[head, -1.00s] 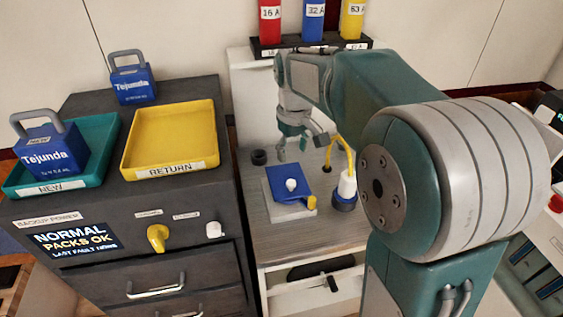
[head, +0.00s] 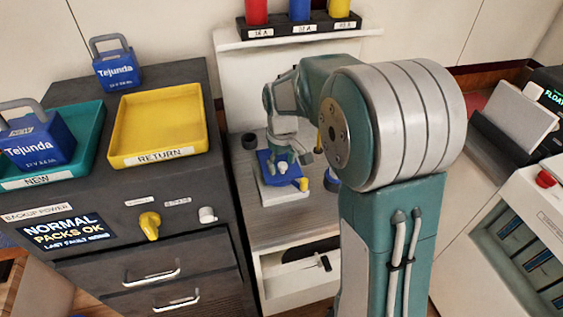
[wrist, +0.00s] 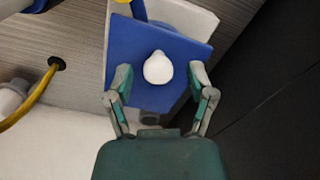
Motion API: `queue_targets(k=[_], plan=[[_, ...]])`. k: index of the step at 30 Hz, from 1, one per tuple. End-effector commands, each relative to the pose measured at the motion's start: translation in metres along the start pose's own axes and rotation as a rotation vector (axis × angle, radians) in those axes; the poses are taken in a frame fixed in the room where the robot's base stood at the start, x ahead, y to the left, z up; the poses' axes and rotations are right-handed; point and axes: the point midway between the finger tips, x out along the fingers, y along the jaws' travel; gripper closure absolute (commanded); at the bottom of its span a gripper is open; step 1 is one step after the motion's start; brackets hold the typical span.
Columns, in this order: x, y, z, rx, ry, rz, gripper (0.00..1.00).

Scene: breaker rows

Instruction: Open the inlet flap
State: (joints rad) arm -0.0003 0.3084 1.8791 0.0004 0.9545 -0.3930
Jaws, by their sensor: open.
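The inlet flap, taken to be the blue square plate (head: 264,162), lies on a pale block (head: 286,193) on the grey worktop, with a yellow piece (head: 303,184) at its front right corner. In the wrist view the blue plate (wrist: 130,52) shows with a white round knob (wrist: 158,68) in its middle. My gripper (wrist: 160,76) is open, one finger on each side of the knob, with gaps to both. The plate's hinge is not clear in either view.
A yellow cable (wrist: 28,105) runs into the worktop left of the plate in the wrist view. A dark round cap (head: 249,141) is behind the plate. The dark cabinet with the yellow RETURN tray (head: 203,145) stands at left. A shelf of coloured cylinders (head: 300,28) is behind.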

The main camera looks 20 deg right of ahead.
Motion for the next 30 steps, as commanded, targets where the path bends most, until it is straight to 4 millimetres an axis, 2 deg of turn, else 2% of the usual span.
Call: queue_targets(k=[5,6,8,9,10,11,30], plan=[[0.0000,0.0000,-0.0001,0.000,0.000,0.000,0.29],[0.0000,-0.0002,-0.0002,0.000,0.000,0.001,0.38],[-0.0001,-0.0003,-0.0003,0.000,0.000,0.001,0.65],[-0.0002,-0.0003,-0.0003,0.000,0.000,0.001,0.83],[-0.0001,-0.0003,-0.0004,0.000,0.000,0.001,0.96],[0.0000,-0.0002,-0.0005,0.000,0.000,0.001,1.00],[-0.0083,0.0020,-0.0064,0.001,0.006,0.003,1.00]])
